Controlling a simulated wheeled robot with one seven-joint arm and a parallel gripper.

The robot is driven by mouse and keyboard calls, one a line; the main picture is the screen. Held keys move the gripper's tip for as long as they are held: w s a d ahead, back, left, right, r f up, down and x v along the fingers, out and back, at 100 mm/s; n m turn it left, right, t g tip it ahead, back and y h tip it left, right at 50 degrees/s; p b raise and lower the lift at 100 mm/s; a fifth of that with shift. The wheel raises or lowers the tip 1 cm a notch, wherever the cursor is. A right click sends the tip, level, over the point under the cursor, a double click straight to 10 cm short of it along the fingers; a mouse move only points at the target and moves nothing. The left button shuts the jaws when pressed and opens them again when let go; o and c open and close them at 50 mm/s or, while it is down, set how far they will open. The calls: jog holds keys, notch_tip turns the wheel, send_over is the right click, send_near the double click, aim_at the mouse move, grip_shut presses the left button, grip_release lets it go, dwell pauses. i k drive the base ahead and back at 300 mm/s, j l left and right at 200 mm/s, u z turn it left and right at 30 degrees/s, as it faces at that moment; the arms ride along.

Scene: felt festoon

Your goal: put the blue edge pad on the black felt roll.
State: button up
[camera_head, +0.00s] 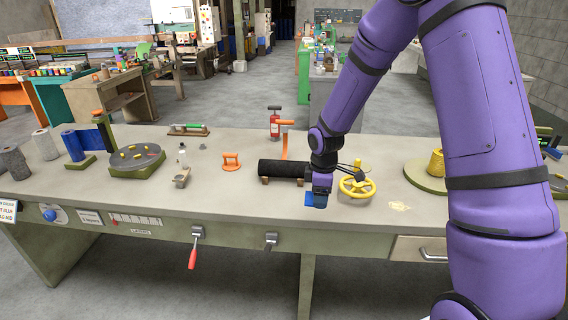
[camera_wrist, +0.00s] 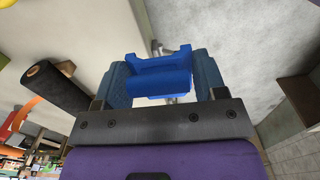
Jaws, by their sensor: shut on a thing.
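The blue edge pad (camera_wrist: 160,75) is between the jaws of my gripper (camera_wrist: 165,85) in the wrist view. My gripper is shut on it. In the head view the pad (camera_head: 315,200) hangs below my gripper (camera_head: 318,188), near the bench's front edge. The black felt roll (camera_head: 284,168) lies on its side on small supports on the bench. It is just behind and left of my gripper, and its right end is partly hidden by my arm. The roll also shows at left in the wrist view (camera_wrist: 55,88), apart from the pad.
A yellow handwheel (camera_head: 357,187) stands close right of my gripper. Bare bench top (camera_head: 240,198) lies in front of the roll.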

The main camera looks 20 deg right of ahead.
aim_at(284, 162)
jog(key=i, duration=0.5)
jog(key=i+j, duration=0.4)
jog(key=i, duration=0.2)
